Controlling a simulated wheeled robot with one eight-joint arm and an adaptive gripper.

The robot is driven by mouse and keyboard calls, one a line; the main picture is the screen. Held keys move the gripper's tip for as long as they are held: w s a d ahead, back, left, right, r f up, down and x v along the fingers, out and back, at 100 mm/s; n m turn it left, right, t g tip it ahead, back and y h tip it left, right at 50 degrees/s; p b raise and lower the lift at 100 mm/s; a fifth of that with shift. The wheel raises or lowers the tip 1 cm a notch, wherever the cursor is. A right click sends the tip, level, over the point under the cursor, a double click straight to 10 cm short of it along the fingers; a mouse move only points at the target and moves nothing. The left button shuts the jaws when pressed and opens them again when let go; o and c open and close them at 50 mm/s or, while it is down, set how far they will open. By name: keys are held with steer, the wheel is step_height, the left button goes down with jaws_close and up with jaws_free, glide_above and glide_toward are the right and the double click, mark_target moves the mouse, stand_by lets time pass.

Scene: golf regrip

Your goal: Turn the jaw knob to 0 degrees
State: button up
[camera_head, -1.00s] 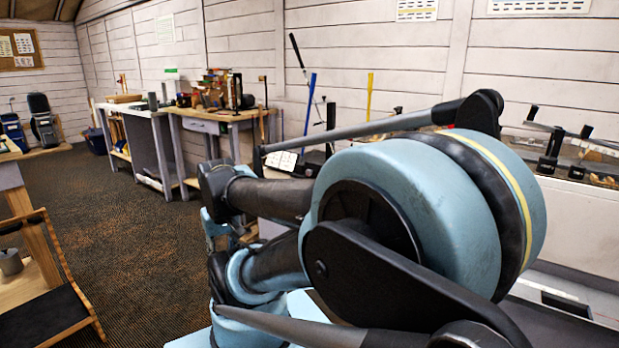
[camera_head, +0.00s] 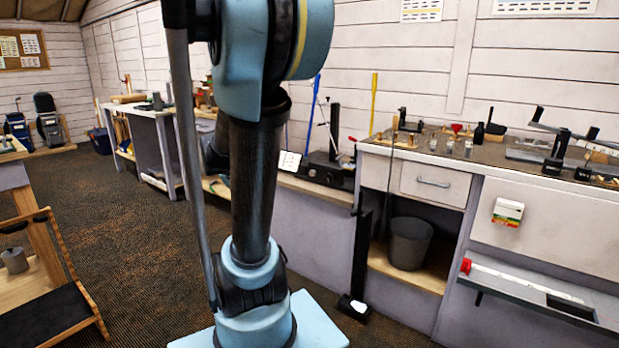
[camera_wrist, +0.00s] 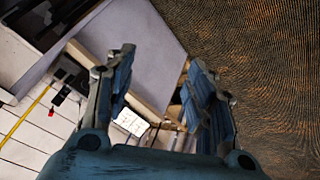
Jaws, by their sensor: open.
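I cannot make out the jaw knob for certain in either view. A black bench device with an upright post (camera_head: 333,130) stands on the low bench behind my arm, with a white card (camera_head: 290,161) beside it. A white card also shows small between my fingers in the wrist view (camera_wrist: 131,122). My gripper (camera_wrist: 160,62) is open and empty in the wrist view, its two blue-grey fingers spread apart. It touches nothing that I can see. In the head view my gripper is out of sight.
The right workbench (camera_head: 480,165) carries several small tools and black clamps (camera_head: 557,150). A grey bin (camera_head: 409,243) stands on its lower shelf. A wooden rack (camera_head: 60,270) is at the left. Patterned floor (camera_head: 110,230) is clear between the rack and my arm.

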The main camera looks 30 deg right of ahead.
steer(key=w+d+r+m+h, duration=0.1)
steer(key=w+d+m+h, duration=0.25)
steer(key=w+d, duration=0.75)
steer(key=m+t+h, duration=0.3)
steer(key=m+h, duration=0.2)
steer(key=h, duration=0.3)
glide_toward(312, 173)
steer(key=x, duration=0.9)
steer(key=shift+w+f, duration=0.1)
steer(key=shift+w, duration=0.05)
steer(key=shift+c, duration=0.6)
steer(key=c, duration=0.9)
